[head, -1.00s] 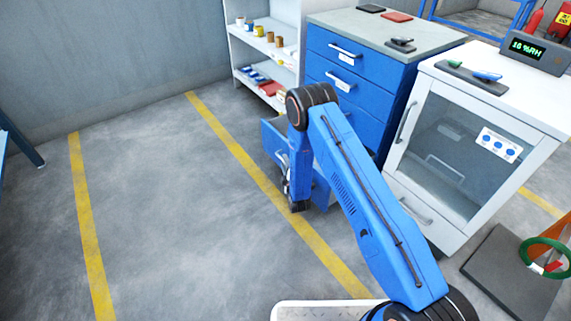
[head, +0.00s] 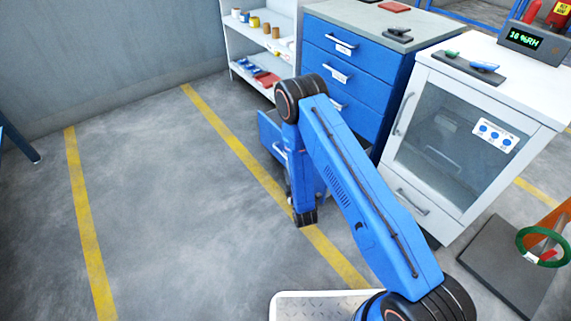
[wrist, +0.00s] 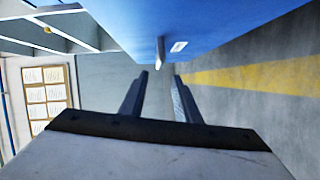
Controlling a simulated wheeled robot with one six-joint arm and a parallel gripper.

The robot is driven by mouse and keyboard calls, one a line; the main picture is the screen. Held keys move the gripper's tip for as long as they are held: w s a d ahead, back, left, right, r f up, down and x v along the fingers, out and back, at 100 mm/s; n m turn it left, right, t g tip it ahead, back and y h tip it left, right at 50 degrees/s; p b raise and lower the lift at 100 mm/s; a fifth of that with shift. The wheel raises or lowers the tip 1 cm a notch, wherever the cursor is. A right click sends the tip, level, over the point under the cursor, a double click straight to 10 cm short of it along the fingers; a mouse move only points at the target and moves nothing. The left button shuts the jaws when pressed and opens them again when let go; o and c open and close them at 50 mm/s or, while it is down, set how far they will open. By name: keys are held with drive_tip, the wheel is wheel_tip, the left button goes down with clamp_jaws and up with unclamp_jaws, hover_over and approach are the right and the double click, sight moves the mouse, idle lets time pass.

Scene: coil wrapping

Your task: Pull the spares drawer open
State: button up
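In the head view the blue cabinet (head: 395,85) has a stack of drawers with silver handles and small labels, too small to read. Its bottom drawer (head: 268,130) stands pulled out, partly hidden by my arm. That drawer's handle (head: 279,151) shows left of my arm. In the wrist view my gripper (wrist: 160,77) has its two fingers apart with nothing between them. A blue front (wrist: 225,20) fills the top, with a pale handle (wrist: 161,52) just beyond the fingertips and a white label (wrist: 179,46) beside it. My fingers are mostly hidden in the head view.
A white glass-door cabinet (head: 455,130) stands close right of the blue one. White shelves (head: 232,45) with small pots stand behind. A dark plate with a green ring (head: 541,247) is at the lower right. Floor to the left, with yellow lines (head: 85,220), is clear.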

drive_tip(key=v, duration=0.6)
idle(0.5)
